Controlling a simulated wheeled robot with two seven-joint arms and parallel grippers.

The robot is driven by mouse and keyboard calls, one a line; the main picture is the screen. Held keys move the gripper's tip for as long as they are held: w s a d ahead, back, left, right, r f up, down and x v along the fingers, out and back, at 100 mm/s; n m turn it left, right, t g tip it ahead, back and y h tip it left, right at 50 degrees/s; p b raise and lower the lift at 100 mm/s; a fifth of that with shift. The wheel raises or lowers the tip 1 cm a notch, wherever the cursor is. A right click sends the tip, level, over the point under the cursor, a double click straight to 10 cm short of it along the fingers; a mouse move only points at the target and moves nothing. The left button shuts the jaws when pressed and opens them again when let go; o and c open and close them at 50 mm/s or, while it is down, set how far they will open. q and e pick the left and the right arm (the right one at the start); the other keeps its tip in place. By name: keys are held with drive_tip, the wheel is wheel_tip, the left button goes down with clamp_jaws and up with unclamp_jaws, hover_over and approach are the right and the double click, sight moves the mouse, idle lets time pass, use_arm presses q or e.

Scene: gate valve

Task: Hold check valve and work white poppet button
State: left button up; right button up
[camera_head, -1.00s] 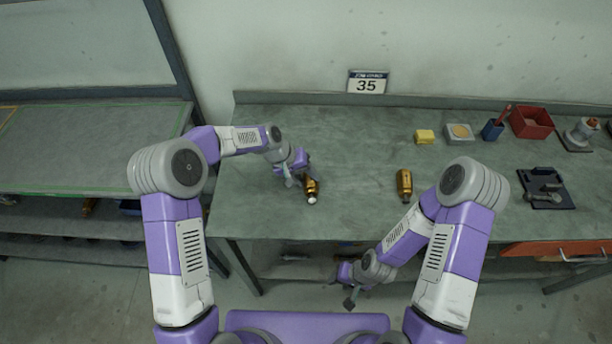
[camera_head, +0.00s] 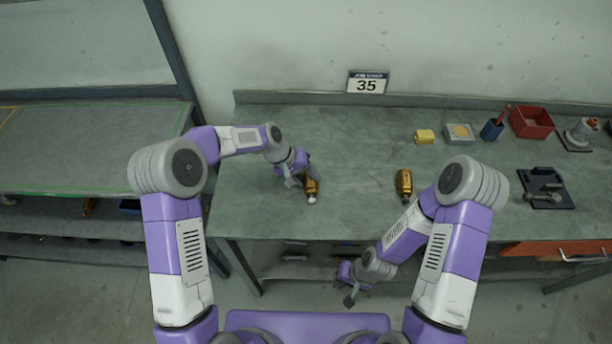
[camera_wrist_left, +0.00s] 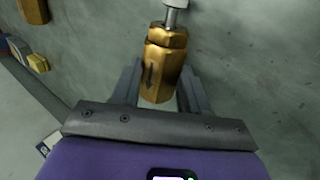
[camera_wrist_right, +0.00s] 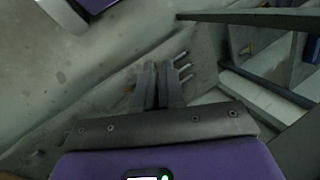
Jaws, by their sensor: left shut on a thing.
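A brass check valve (camera_head: 311,186) with a hexagonal body is near the left part of the bench. Its white poppet button (camera_head: 312,200) faces the bench's front edge. My left gripper (camera_head: 302,181) is shut on this valve. In the left wrist view the valve (camera_wrist_left: 162,62) sits between the two fingers, and the white button (camera_wrist_left: 176,3) on its metal stem sticks out at the top, partly cut off. My right gripper (camera_head: 350,297) is low in front of the bench, away from the valve. In the right wrist view its fingers (camera_wrist_right: 158,85) are together and empty.
A second brass valve (camera_head: 404,184) lies on the bench to the right. Further right are a yellow block (camera_head: 424,136), a small tray (camera_head: 459,132), a blue cup (camera_head: 492,131), a red bin (camera_head: 531,122) and a black fixture (camera_head: 548,188). The bench (camera_head: 355,160) between the valves is clear.

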drive_tip(key=shift+s+d+r+m+g, duration=0.3)
drive_tip(key=shift+d+r+m+g, duration=0.1)
drive_tip(key=shift+m+g, duration=0.4)
clamp_jaws()
drive_tip(key=w+d+r+m+g+h, duration=0.1)
drive_tip(key=d+r+m+g+h, duration=0.3)
drive_tip(key=r, duration=0.3)
drive_tip(key=w+d+r+m+g+h, duration=0.2)
drive_tip(key=d+r+m+h, duration=0.1)
drive_tip(key=d+r+m, duration=0.3)
drive_tip(key=w+a+r+m+t+y, duration=0.1)
drive_tip(key=w+a+r+t, duration=0.3)
drive_tip(key=a, duration=0.3)
drive_tip(key=w+a+r+m+t+y, duration=0.1)
drive_tip(key=w+a+r, duration=0.3)
drive_tip(key=w+a, duration=0.15)
drive_tip(key=w+a+r+m+t+y, duration=0.1)
drive_tip(key=w+a+r+t, duration=0.3)
drive_tip(key=a, duration=0.3)
drive_tip(key=shift+g, duration=0.7)
drive_tip(key=shift+w+a+f, duration=0.1)
drive_tip(key=shift+w+f, duration=0.05)
drive_tip(key=shift+f, duration=1.5)
drive_tip(key=shift+w+a+f, duration=0.1)
drive_tip(key=shift+w+f, duration=0.05)
drive_tip(key=shift+f, duration=1.5)
drive_tip(key=shift+f, duration=0.1)
